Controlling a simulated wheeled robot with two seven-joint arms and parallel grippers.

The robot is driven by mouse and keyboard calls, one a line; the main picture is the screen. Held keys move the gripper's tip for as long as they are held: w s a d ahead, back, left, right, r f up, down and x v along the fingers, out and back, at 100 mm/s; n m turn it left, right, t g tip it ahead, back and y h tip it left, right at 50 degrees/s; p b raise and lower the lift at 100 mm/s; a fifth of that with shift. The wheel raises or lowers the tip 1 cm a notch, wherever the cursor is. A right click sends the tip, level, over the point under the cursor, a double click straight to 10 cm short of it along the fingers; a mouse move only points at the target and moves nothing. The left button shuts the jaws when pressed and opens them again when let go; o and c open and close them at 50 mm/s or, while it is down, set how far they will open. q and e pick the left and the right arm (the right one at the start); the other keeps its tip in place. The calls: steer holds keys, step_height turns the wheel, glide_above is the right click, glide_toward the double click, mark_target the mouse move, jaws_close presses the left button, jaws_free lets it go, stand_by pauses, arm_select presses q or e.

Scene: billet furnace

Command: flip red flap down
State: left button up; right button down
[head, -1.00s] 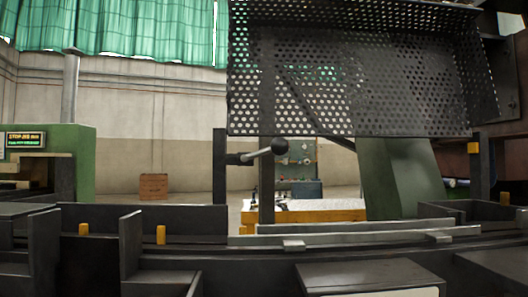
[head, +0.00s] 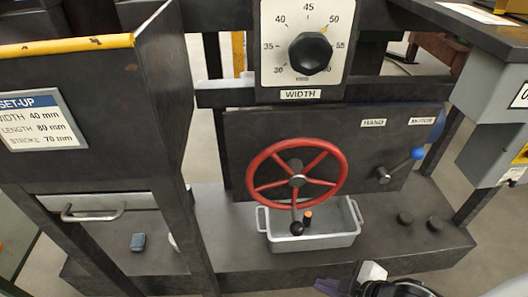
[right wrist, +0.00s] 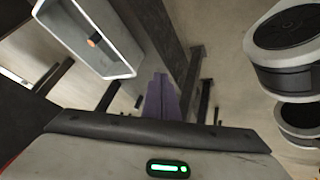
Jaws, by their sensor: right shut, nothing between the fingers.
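I see no red flap in either view now. The red thing in the head view is a spoked handwheel (head: 297,170) on a dark panel, below the WIDTH dial (head: 310,53). My right gripper (head: 325,286) shows only in part at the bottom edge of the head view, in front of the machine base. In the right wrist view its purple fingers (right wrist: 161,80) are together with nothing between them. My left gripper is not in view.
A grey tray (head: 340,233) with an orange-tipped item sits below the handwheel. A blue-knobbed lever (head: 405,165) sticks out at right. A grey box (head: 492,130) hangs at far right. A dark panel with a SET-UP sign (head: 38,121) stands at left.

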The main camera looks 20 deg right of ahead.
steer(key=w+a+r+m+t+y, duration=0.1)
steer(key=a+m, duration=0.5)
steer(key=a, duration=0.6)
steer(key=shift+w+a+r+y, duration=0.2)
steer(key=shift+w+r+y, duration=0.25)
steer(key=shift+r, duration=0.4)
